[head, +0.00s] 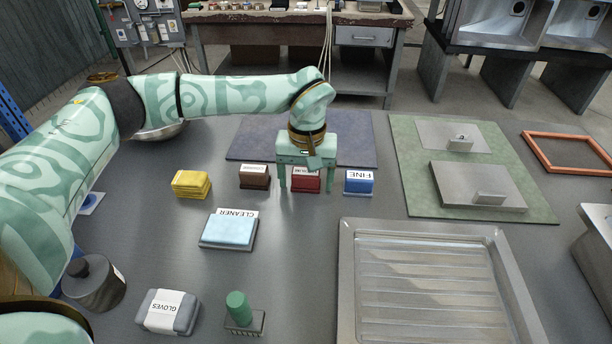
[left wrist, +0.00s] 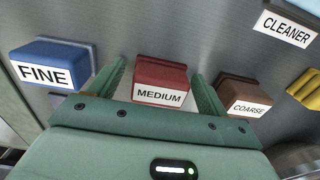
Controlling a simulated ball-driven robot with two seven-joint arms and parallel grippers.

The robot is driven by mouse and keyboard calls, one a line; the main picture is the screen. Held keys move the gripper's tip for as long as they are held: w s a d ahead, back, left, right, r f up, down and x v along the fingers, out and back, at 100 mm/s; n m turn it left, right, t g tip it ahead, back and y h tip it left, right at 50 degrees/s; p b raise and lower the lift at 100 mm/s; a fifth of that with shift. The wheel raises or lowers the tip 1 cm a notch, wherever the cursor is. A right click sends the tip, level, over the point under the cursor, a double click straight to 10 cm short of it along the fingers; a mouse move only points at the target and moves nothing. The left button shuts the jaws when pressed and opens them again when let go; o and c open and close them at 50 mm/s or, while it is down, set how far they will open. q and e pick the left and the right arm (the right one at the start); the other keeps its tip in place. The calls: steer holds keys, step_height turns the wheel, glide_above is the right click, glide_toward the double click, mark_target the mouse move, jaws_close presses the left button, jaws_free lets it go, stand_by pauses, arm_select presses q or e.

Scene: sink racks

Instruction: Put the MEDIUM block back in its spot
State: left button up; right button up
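The MEDIUM block is dark red with a white label; it sits on the grey table between the brown COARSE block (head: 254,176) and the blue FINE block (head: 359,182). In the left wrist view the MEDIUM block (left wrist: 161,82) lies between the two fingers of my left gripper (left wrist: 163,85), with gaps showing at both sides. In the head view my left gripper (head: 302,180) points down over the MEDIUM block (head: 306,182) and partly hides it. The left gripper is open. My right gripper is not identifiable in these frames.
Yellow sponges (head: 191,184) and a light blue CLEANER block (head: 229,229) lie left of the row. A dark blue mat (head: 250,140) lies behind it. A ribbed metal drain tray (head: 430,290) is front right. GLOVES (head: 168,311) and a green-handled brush (head: 240,312) are at the front.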

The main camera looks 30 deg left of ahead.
mark_target(307, 173)
arm_select(q)
steer(key=shift+r, duration=0.15)
step_height(307, 173, up, 12)
steer(key=p, duration=0.5)
arm_select(e)
steer(key=shift+t, duration=0.3)
steer(key=r, duration=0.1)
steer(key=w+r, duration=0.1)
steer(key=r, duration=0.1)
steer(key=w+r, duration=0.1)
steer(key=shift+r, duration=0.15)
arm_select(q)
steer(key=shift+d, duration=0.15)
arm_select(e)
steer(key=shift+d, duration=0.1)
